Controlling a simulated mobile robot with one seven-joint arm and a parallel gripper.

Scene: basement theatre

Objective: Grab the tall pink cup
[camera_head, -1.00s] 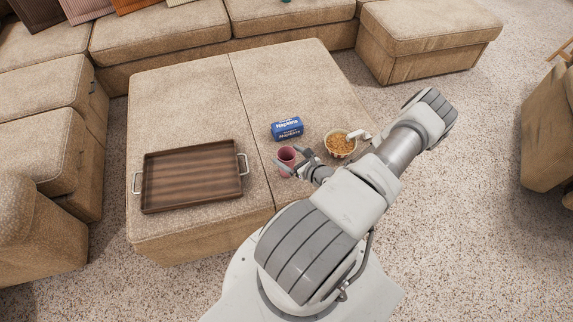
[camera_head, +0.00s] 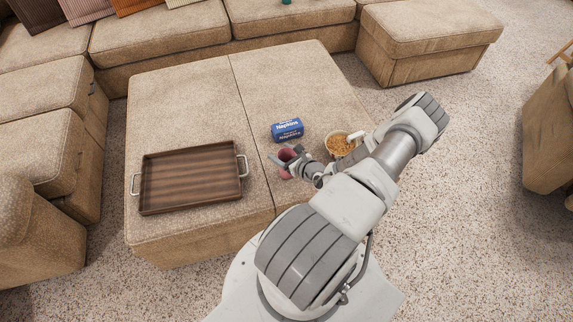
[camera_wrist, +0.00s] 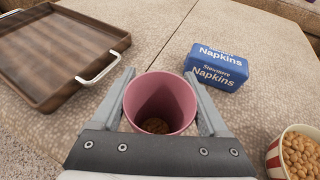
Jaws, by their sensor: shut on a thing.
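The tall pink cup (camera_head: 287,155) is upright on or just above the beige ottoman, right of its middle seam. In the wrist view the pink cup (camera_wrist: 160,100) sits between the two fingers, its open top facing the camera, with something brown at the bottom. My gripper (camera_head: 285,160) is shut on the cup, one finger on each side; it also shows in the wrist view (camera_wrist: 160,95). Part of the cup is hidden by the gripper in the head view. I cannot tell whether its base touches the ottoman.
A blue napkins pack (camera_head: 287,129) lies just behind the cup. A striped bowl of brown snacks (camera_head: 341,144) stands to the right, close to my arm. A wooden tray with metal handles (camera_head: 190,177) lies on the left. The back of the ottoman (camera_head: 220,85) is clear.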

